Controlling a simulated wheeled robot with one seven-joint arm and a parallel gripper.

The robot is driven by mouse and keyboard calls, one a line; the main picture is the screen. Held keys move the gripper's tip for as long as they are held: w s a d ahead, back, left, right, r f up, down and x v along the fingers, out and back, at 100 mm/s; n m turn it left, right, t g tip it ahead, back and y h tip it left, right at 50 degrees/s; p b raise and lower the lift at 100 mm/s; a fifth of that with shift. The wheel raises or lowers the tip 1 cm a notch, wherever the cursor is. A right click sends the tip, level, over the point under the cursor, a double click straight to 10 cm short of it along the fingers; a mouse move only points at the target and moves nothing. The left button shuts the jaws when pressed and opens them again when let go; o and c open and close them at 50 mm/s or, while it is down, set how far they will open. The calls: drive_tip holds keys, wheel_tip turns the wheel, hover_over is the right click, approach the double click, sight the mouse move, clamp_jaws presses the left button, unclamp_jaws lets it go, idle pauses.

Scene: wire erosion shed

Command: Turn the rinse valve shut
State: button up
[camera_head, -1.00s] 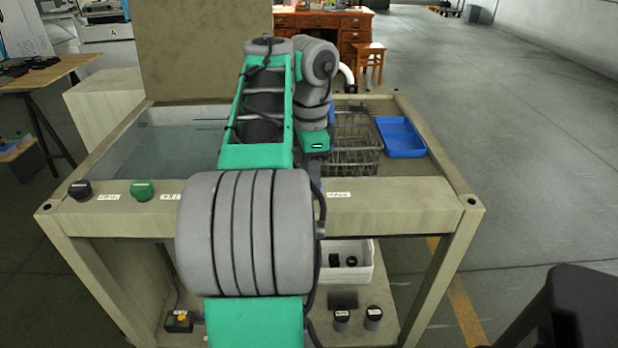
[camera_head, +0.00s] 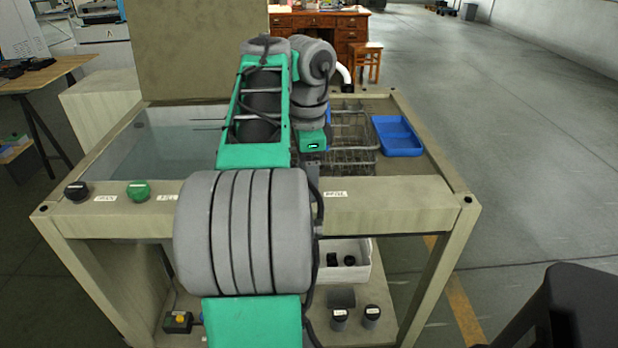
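A black knob (camera_head: 76,191) and a green knob (camera_head: 138,191) stand at the left end of the wash bench's front rail (camera_head: 400,202), each with a small white label to its right. A third white label (camera_head: 335,194) is on the rail just right of my arm. The lettering is too small to read surely, so I cannot tell which knob is the rinse valve. A knob beside the third label could be hidden behind my arm. My arm reaches over the middle of the rail and its wrist bends down there.
Behind the rail are a water tank (camera_head: 170,150) on the left, a wire basket (camera_head: 350,140) and a blue tray (camera_head: 398,136) on the right. Below is a shelf with a white bin (camera_head: 345,268) and dark cylinders. A black object (camera_head: 570,310) fills the lower right corner. Floor to the right is open.

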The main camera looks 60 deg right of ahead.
wheel_tip(320, 180, up, 8)
drive_tip(key=p, duration=0.7)
drive_tip(key=shift+p, duration=0.3)
drive_tip(key=shift+f, duration=0.1)
